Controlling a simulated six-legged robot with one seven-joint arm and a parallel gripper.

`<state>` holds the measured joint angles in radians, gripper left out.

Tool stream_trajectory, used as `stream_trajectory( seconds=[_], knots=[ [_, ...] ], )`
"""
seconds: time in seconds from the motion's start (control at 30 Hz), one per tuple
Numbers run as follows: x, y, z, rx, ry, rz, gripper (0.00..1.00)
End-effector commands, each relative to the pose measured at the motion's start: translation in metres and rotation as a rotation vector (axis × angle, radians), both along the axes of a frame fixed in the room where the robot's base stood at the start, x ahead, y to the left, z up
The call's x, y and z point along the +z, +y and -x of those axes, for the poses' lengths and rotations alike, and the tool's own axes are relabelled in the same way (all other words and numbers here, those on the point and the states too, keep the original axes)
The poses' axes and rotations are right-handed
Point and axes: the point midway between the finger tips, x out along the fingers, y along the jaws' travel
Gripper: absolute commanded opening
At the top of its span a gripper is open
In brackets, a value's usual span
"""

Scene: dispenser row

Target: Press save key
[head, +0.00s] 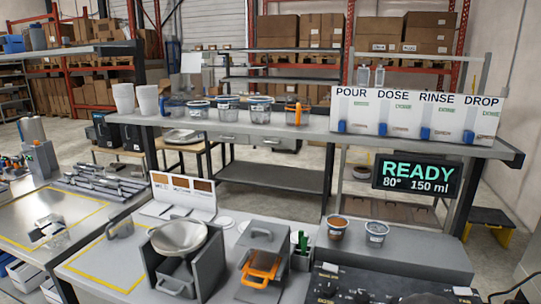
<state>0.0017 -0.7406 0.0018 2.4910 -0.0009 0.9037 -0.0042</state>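A dark control panel (350,285) lies at the bottom right, cut off by the lower picture edge. It carries several black knobs or buttons and small pale labels, too small to read. I cannot tell which of its controls is the save key. A black display (416,178) above it reads READY, 80° and 150 ml. My gripper is not in view, so its state and its place relative to the panel do not show.
Behind the panel is a grey raised block (400,250) with two small cups. To its left stand an orange-handled grey device (262,262) and a bowl on a stand (178,238).

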Motion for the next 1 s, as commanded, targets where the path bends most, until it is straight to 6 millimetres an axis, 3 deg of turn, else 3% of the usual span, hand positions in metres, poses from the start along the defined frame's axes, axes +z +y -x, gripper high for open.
stream_trajectory(
  seconds=[0.27, 0.53, 1.0],
  knots=[
    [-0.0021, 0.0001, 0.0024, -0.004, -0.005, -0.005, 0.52],
    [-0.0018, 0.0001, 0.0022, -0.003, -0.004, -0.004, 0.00],
    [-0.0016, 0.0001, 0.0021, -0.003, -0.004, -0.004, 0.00]
  ],
)
